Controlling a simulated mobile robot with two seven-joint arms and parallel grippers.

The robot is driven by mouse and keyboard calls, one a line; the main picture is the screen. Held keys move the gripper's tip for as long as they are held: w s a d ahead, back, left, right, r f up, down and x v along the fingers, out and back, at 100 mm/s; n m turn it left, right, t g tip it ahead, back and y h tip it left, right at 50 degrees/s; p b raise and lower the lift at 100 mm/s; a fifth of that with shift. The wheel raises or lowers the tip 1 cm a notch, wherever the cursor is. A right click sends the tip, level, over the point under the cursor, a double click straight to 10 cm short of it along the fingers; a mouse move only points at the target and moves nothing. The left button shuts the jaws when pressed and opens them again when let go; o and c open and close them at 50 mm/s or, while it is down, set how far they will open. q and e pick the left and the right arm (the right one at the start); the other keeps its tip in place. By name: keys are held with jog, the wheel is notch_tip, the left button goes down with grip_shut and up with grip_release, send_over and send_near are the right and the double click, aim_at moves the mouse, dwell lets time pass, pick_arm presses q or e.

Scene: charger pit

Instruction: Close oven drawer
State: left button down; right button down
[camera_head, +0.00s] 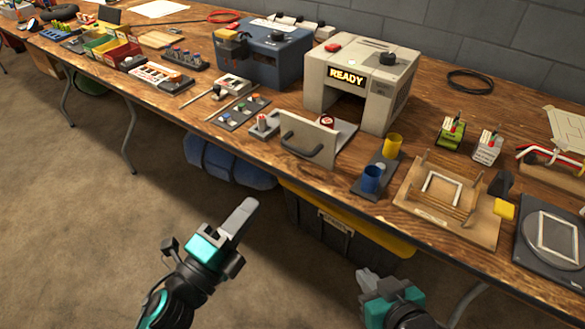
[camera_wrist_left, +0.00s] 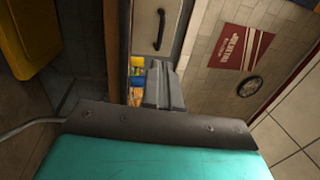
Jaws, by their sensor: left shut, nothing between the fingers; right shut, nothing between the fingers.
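The beige oven (camera_head: 383,78) stands on the workbench with a lit READY sign. Its drawer (camera_head: 306,140) is pulled out toward me, with a pale front panel and a dark bar handle (camera_head: 301,150). A small round red-and-white item rests behind the panel. My left gripper (camera_head: 244,211) is shut and empty, below and left of the drawer, in front of the bench edge and apart from it. My right gripper (camera_head: 366,275) is shut and empty, low in front of the bench. The left wrist view shows the shut left fingers (camera_wrist_left: 163,80) and a pale panel with a dark handle beyond.
A blue machine (camera_head: 262,58) stands left of the oven. A blue cup (camera_head: 371,179) and a yellow cup (camera_head: 393,145) stand right of the drawer. A wooden jig (camera_head: 450,225) lies farther right. A dark bin (camera_head: 335,235) is under the bench. Open floor lies in front.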

pick_arm(q)
send_near(306, 140)
jog(key=r+x, duration=0.1)
jog(key=x, duration=0.2)
jog(key=shift+a+f, duration=0.15)
jog(key=shift+f, duration=0.05)
jog(key=x, duration=0.4)
jog(key=shift+f, duration=0.4)
jog(key=shift+s, duration=0.2)
